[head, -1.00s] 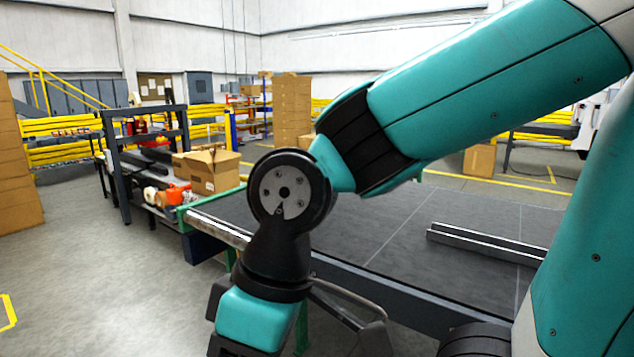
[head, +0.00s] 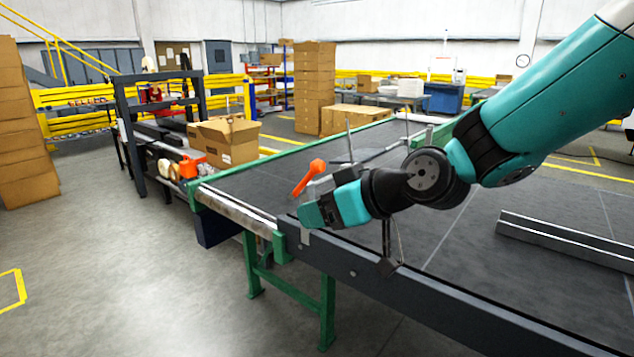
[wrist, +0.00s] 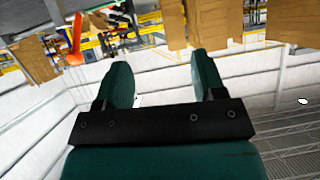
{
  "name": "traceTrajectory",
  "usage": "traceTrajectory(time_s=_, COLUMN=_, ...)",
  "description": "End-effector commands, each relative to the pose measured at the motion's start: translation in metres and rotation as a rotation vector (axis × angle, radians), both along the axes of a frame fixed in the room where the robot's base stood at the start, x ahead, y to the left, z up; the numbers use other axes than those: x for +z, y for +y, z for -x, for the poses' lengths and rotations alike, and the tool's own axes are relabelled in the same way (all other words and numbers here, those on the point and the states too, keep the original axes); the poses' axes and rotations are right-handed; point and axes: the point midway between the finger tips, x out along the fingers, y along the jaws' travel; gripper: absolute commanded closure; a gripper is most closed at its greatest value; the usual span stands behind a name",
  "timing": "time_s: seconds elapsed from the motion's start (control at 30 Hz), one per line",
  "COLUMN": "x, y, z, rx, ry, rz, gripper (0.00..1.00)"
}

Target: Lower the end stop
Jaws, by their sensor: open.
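My gripper (head: 308,213) points left at the near edge of the conveyor. Its two teal fingers are apart with nothing between them in the wrist view (wrist: 165,85). An orange lever (head: 308,178) is tilted up to the right, just above and behind my fingers, apart from their grip. It also shows at the upper left of the wrist view (wrist: 76,42), outside the fingers. Thin upright rods and a dark plate (head: 360,157) stand on the belt behind my wrist. Which part is the end stop I cannot tell; my wrist hides the lever's mount.
The dark conveyor belt (head: 460,205) fills the right, with a grey rail (head: 565,240) on it. The conveyor's green legs (head: 326,310) stand below. An open carton (head: 225,142) sits on a bench at left. The grey floor (head: 120,270) at front left is clear.

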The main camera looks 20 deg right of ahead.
Motion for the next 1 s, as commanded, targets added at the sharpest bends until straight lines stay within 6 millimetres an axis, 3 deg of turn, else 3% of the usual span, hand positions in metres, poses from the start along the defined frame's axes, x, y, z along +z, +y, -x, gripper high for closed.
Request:
traceTrajectory(time_s=0.03, x=-0.020, y=-0.014, z=-0.027, rx=-0.057, ry=-0.094, rz=-0.016, gripper=0.37)
traceTrajectory(time_s=0.1, x=-0.025, y=-0.034, z=-0.058, rx=-0.135, ry=-0.235, rz=-0.023, gripper=0.37)
traceTrajectory(time_s=0.2, x=-0.030, y=-0.062, z=-0.087, rx=-0.240, ry=-0.392, rz=-0.016, gripper=0.37)
traceTrajectory(time_s=0.4, x=-0.032, y=-0.095, z=-0.112, rx=-0.359, ry=-0.549, rz=0.010, gripper=0.37)
traceTrajectory(time_s=0.67, x=-0.025, y=-0.088, z=-0.144, rx=-0.369, ry=-0.566, rz=0.013, gripper=0.37)
traceTrajectory(time_s=1.0, x=-0.025, y=-0.068, z=-0.220, rx=-0.368, ry=-0.565, rz=0.012, gripper=0.37)
